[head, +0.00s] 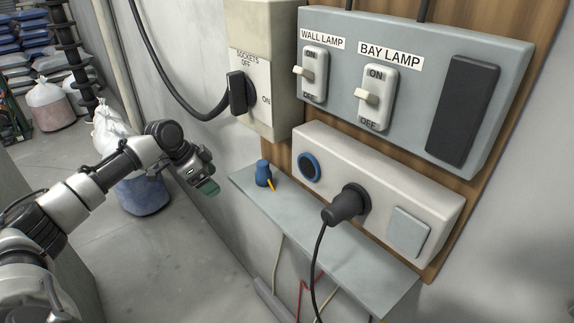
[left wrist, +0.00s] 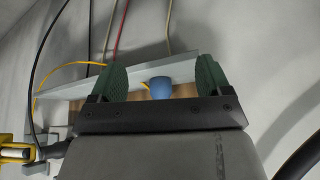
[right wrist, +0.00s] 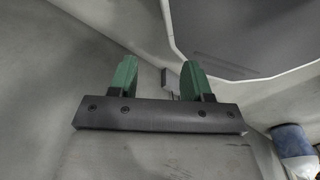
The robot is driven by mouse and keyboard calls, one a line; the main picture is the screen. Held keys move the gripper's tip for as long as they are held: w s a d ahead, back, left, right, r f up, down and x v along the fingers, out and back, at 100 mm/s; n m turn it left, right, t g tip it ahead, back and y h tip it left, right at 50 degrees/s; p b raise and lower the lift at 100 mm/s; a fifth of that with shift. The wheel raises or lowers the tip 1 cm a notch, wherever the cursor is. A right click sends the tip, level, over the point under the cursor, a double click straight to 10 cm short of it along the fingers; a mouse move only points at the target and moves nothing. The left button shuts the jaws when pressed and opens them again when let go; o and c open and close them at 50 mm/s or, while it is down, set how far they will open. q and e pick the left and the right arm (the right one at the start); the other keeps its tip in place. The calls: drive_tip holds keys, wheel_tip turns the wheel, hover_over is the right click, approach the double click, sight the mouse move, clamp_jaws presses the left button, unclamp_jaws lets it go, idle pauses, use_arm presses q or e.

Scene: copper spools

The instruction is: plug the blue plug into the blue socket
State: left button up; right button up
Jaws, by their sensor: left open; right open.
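The blue plug (head: 263,173) stands on the left end of a grey shelf (head: 330,225), with a yellow piece beside its base. The blue socket (head: 309,167) is a round blue-rimmed hole at the left of the white socket box, and looks empty. My left gripper (head: 207,188) is open and empty, to the left of the plug and apart from it. In the left wrist view the blue plug (left wrist: 161,88) shows between the green fingers, farther off. My right gripper (right wrist: 161,80) is open and empty in the right wrist view, and out of the head view.
A black plug (head: 346,205) with a hanging black cable sits in the socket box beside the blue socket. Above are a grey switch panel (head: 400,40) and a SOCKETS switch box (head: 262,75) with a black knob. Cables hang below the shelf.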

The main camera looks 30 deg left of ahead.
sight(262, 173)
use_arm(q)
drive_tip(key=w+d+p, duration=0.1)
drive_tip(key=d, duration=0.1)
drive_tip(key=w+d+r, duration=0.1)
drive_tip(key=w+d, duration=0.1)
drive_tip(key=w+d+r+p, duration=0.1)
drive_tip(key=w+d, duration=0.1)
drive_tip(key=shift+w+p, duration=0.2)
drive_tip(key=shift+p, duration=0.1)
drive_tip(key=shift+w+d, duration=0.35)
drive_tip(key=shift+f, duration=0.1)
use_arm(e)
wheel_tip(262, 173, up, 3)
drive_tip(key=shift+f, duration=0.1)
